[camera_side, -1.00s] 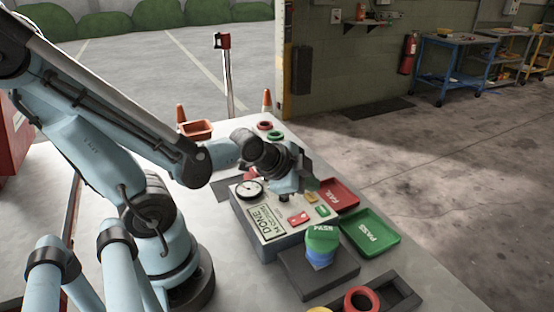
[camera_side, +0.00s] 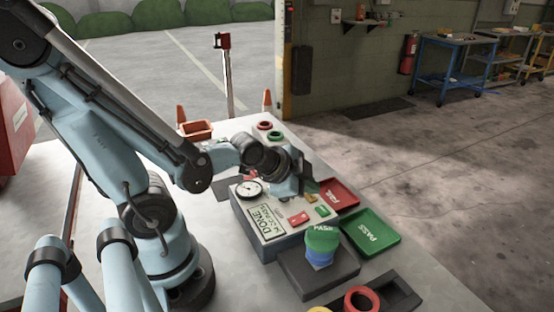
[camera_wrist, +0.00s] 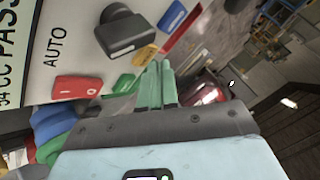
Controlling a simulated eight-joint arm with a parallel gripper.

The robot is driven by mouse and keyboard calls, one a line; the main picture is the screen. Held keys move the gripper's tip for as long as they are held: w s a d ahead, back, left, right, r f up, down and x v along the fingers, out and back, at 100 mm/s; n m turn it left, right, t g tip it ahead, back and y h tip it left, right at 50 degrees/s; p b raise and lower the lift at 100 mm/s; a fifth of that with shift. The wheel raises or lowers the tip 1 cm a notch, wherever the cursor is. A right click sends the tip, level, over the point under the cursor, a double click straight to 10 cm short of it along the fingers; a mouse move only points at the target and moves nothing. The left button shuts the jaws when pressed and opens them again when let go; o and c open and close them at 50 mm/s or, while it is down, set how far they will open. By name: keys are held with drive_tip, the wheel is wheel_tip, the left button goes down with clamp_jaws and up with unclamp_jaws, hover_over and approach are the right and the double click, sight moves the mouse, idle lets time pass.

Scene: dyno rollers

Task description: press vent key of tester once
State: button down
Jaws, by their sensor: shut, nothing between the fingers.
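The tester (camera_side: 272,245) is a grey box with a round dial, a screen reading DONE, and coloured keys on top. A red key (camera_wrist: 76,87), a green key (camera_wrist: 123,82), a yellow key (camera_wrist: 145,54) and a blue key (camera_wrist: 172,15) show in the wrist view. I cannot read which is the vent key; the yellow key's lettering is too small. My gripper (camera_wrist: 157,72) is shut and empty, its green fingertips close to the yellow key. I cannot tell whether they touch it. In the side view my wrist hides part of the tester's far end.
A black knob or block (camera_wrist: 120,32) stands up from the panel beside the keys. A red tray (camera_side: 340,195) and a green PASS tray (camera_side: 371,236) lie to the right. A green-topped blue part (camera_side: 321,243) stands on a dark plate in front.

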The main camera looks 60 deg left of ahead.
sight(308, 198)
drive_tip(key=shift+f, duration=0.35)
idle(0.8)
drive_tip(key=shift+r, duration=0.75)
drive_tip(key=shift+r, duration=0.15)
drive_tip(key=shift+r, duration=2.4)
drive_tip(key=d+n, duration=0.1)
drive_tip(key=n, duration=0.1)
drive_tip(key=s+d+n+g, duration=0.1)
drive_tip(key=n, duration=0.2)
drive_tip(key=s+d+n+g+h, duration=0.1)
drive_tip(key=n, duration=0.1)
drive_tip(key=shift+s+d+r+n, duration=0.2)
drive_tip(key=shift+d+n, duration=0.15)
drive_tip(key=shift+n, duration=0.05)
